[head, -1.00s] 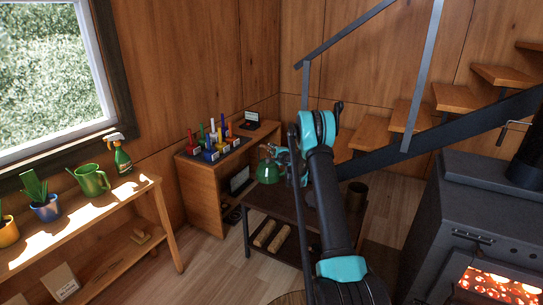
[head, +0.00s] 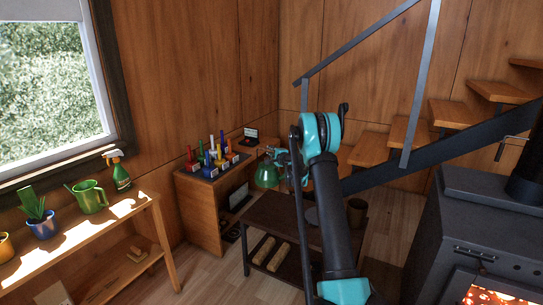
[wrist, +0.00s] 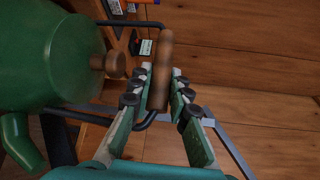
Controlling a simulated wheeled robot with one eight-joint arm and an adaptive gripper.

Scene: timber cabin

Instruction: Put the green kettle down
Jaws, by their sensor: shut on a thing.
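The green kettle (head: 265,176) hangs from my gripper (head: 284,157) in the head view, just above the back left of the low dark table (head: 272,213). A gap seems to show under it. In the wrist view my gripper (wrist: 160,105) is shut around the wooden grip of the kettle's handle (wrist: 161,65). The kettle's green body (wrist: 50,55), with its wooden lid knob, fills the left of that view. Its spout is at the lower left. My arm hides part of the table top.
A dark round thing (head: 312,216) and a brown pot (head: 356,211) are on the table; logs (head: 268,252) lie below. A wooden cabinet (head: 200,205) with coloured items stands behind left. The black stove (head: 470,235) is at right, stairs behind. The table's front left is clear.

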